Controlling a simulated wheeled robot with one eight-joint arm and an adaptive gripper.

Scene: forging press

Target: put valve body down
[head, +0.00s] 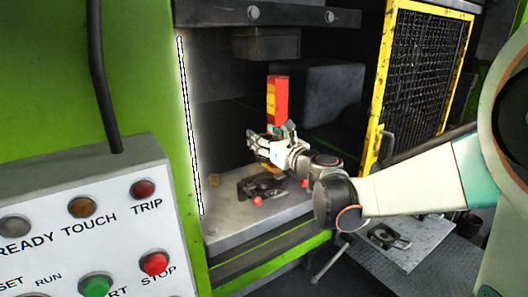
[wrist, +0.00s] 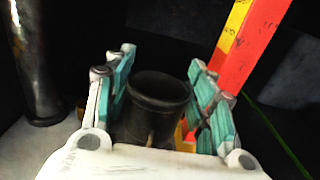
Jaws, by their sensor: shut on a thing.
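My gripper (head: 268,145) is inside the press opening, above the grey press bed (head: 232,218). In the wrist view, its teal-padded fingers (wrist: 160,78) are on both sides of a dark, round, hollow-ended valve body (wrist: 157,95), and the gripper is shut on it. In the head view, the valve body cannot be made out clearly against the gripper and the dark interior. A dark fixture (head: 262,186) with red knobs sits on the bed below the gripper. I cannot tell whether the valve body touches it.
A red and yellow post (head: 279,97) stands close behind my gripper. A yellow-framed mesh guard (head: 425,75) is at right. The press ram (head: 266,43) hangs above. A grey side table (head: 408,250) holds a dark part. A button panel (head: 95,225) is at left.

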